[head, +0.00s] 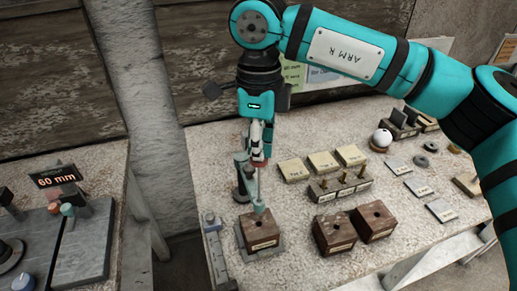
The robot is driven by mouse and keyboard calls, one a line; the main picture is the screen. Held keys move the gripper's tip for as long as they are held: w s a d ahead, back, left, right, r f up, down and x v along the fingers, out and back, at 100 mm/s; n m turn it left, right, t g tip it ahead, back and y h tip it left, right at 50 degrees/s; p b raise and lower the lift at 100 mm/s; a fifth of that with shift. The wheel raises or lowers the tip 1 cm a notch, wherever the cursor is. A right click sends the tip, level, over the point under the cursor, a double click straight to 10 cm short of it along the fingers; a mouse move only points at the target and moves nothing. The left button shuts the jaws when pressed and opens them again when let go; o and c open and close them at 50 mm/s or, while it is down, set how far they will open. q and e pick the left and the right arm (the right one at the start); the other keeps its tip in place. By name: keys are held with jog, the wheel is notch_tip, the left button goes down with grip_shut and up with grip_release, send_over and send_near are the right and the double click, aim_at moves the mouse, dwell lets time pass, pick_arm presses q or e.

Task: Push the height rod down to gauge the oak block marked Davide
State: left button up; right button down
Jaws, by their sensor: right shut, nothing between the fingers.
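A dark brown block (260,235) with a hole in its top and a pale label sits on the grey base plate of a height gauge; its label is too small to read. The gauge's dark post (242,178) stands behind it. The slim height rod (258,190) hangs upright, its pale teal lower end at or just over the block's top; I cannot tell whether they touch. My right gripper (260,160) points down, shut and empty, at the rod's reddish top. Contact there is unclear. My left gripper is out of view.
Two similar brown blocks (334,233) (374,222) stand to the right. Behind them are a rack with brass pegs (342,186) and several cream blocks (323,164). A white sphere (382,138) and grey plates lie farther right. A "60 mm" display (54,178) stands on the left table.

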jog(key=shift+r+p, duration=1.65)
jog(key=shift+r, duration=1.1)
